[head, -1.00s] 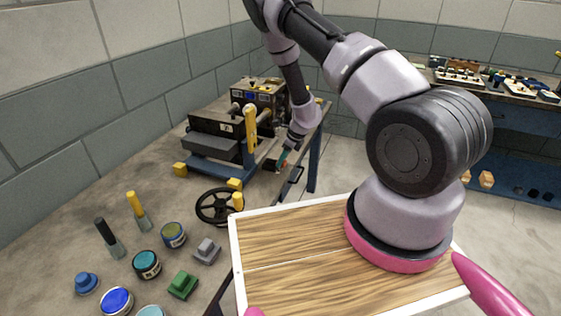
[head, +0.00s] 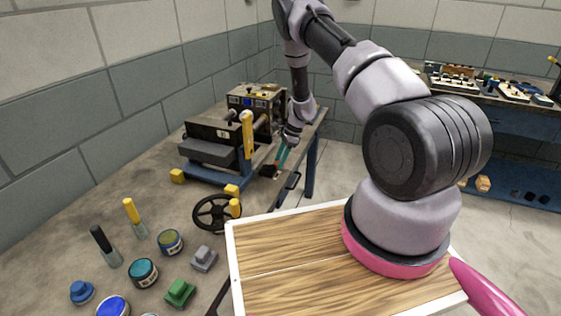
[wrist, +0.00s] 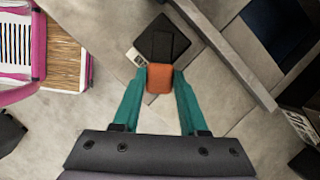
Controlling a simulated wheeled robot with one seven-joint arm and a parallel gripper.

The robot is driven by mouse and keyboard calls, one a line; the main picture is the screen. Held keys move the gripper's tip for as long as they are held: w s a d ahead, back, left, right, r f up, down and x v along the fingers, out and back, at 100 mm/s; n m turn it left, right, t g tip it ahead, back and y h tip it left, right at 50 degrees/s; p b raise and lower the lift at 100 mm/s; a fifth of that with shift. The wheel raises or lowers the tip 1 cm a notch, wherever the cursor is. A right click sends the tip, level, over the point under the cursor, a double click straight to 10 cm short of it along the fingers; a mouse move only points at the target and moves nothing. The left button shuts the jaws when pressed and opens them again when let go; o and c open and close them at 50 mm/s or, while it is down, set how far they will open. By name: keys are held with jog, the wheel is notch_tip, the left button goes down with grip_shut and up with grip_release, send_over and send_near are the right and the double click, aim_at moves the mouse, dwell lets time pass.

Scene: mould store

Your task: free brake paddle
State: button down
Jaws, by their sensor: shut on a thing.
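My gripper (wrist: 160,84) has its two teal fingers shut on an orange block (wrist: 160,78), which I take to be the brake paddle's pad. A dark plate with a slot-like mark (wrist: 165,40) lies just beyond the block in the wrist view, with a small pale label at its left corner. Whether the block touches the plate I cannot tell. In the head view, my gripper (head: 281,158) points down at the right end of the bench, beside the dark plate (head: 268,171). The block is too small there to make out clearly.
A machine with a yellow upright handle (head: 248,135) stands just left of my gripper. A black handwheel (head: 215,212), paint tins (head: 143,272) and brushes lie nearer on the bench (head: 75,215). A wood-topped tray (head: 285,245) is in front. Blue-framed shelving stands at the right.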

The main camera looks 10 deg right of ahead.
jog(key=shift+w, duration=0.1)
dwell(0.4)
jog(key=shift+c, duration=2.2)
grip_release()
jog(key=v, duration=1)
jog(key=shift+d+r, duration=0.2)
jog(key=shift+r, duration=0.15)
